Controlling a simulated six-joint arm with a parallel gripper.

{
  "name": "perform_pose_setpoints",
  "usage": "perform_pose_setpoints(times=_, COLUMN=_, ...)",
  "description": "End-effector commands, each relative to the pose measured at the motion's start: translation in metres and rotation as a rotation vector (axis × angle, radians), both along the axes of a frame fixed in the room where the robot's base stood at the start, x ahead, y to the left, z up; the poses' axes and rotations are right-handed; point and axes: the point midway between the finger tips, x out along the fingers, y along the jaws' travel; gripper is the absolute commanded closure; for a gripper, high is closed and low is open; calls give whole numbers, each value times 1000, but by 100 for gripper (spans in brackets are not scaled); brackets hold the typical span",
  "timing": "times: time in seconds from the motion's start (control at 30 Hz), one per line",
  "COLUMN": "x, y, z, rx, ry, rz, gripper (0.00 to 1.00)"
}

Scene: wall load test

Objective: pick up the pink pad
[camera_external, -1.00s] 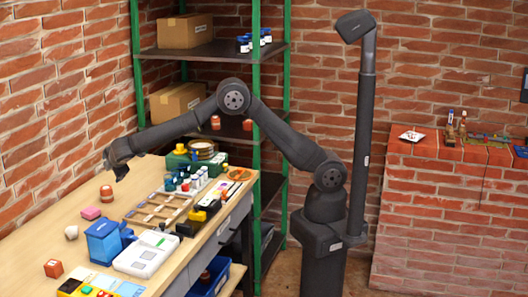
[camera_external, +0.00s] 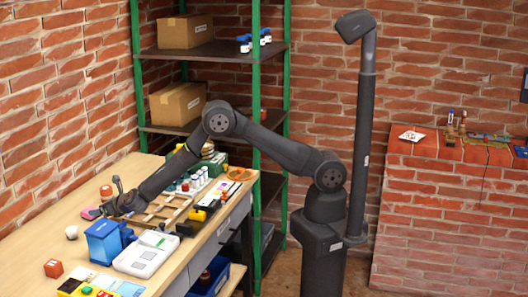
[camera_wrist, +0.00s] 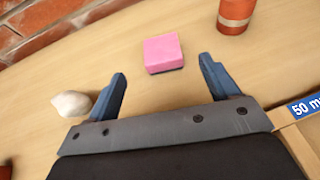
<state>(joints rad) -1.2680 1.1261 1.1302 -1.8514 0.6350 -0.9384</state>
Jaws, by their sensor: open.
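The pink pad (camera_wrist: 163,52) is a small square block lying flat on the wooden table in the wrist view, just beyond the fingertips and roughly midway between them. In the external view the pad (camera_external: 91,213) shows at the left, partly hidden by my gripper (camera_external: 108,205). In the wrist view my gripper (camera_wrist: 163,68) is open, its two blue fingers spread wide with nothing between them. The pad appears apart from both fingers.
A white lump (camera_wrist: 72,104) lies by the left finger. An orange-brown cylinder (camera_wrist: 236,14) stands beyond the right finger.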

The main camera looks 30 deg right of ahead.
Motion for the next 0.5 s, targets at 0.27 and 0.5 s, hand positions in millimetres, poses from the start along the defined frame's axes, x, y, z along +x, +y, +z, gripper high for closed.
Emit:
perform_pose_setpoints(times=0.27, x=38, y=25, z=-19, rx=2, ry=3, rz=-2, gripper=20)
perform_pose_setpoints(times=0.5, x=49, y=34, z=-25, rx=1, ry=2, rz=-3, gripper=20)
